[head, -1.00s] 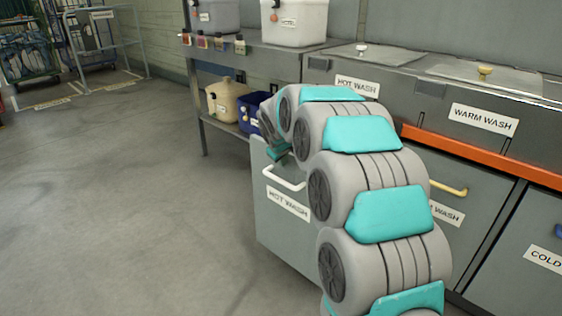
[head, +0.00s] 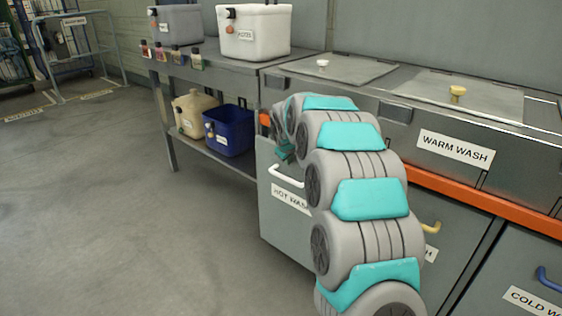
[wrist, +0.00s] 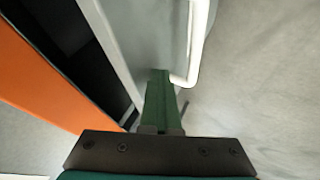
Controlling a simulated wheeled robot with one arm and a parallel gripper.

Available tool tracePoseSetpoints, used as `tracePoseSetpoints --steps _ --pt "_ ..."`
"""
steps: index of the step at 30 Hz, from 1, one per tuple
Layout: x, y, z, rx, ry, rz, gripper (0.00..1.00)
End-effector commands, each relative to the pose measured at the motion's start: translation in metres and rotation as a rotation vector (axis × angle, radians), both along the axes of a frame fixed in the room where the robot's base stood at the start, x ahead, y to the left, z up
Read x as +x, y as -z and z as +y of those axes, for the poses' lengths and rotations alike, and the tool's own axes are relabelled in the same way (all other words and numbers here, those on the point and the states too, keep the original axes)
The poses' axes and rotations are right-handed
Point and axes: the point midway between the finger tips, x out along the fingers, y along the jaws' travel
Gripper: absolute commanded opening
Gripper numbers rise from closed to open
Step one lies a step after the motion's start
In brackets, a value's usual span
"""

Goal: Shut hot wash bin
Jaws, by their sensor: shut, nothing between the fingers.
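The hot wash bin (head: 285,232) is a grey front panel with a white handle and a "HOT WASH" label, standing out from the grey cabinet. In the wrist view its panel (wrist: 125,35) is apart from the orange band, with a dark gap between them. The white handle (wrist: 197,45) runs along the panel's face on the right. My gripper (head: 284,152) is shut and empty at the panel's upper part, beside the handle. Its green fingers (wrist: 160,85) lie against or just before the panel; contact is unclear. My arm hides the bin's right side in the head view.
The orange band (head: 480,200) runs along the cabinet front. Yellow and blue handles (head: 549,280) stick out to the right. A shelf left of the bin holds a beige jug (head: 194,115) and a blue tub (head: 230,130). The floor (head: 120,210) at left is clear.

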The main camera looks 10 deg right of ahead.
Motion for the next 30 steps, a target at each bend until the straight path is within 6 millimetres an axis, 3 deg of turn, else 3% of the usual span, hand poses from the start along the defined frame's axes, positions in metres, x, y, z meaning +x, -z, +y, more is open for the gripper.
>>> tracePoseSetpoints --steps 10,30 --pt "0.016 0.0 -0.022 0.0 0.0 0.001 0.0" --pt "0.015 0.002 -0.019 -0.001 -0.002 0.002 0.0"
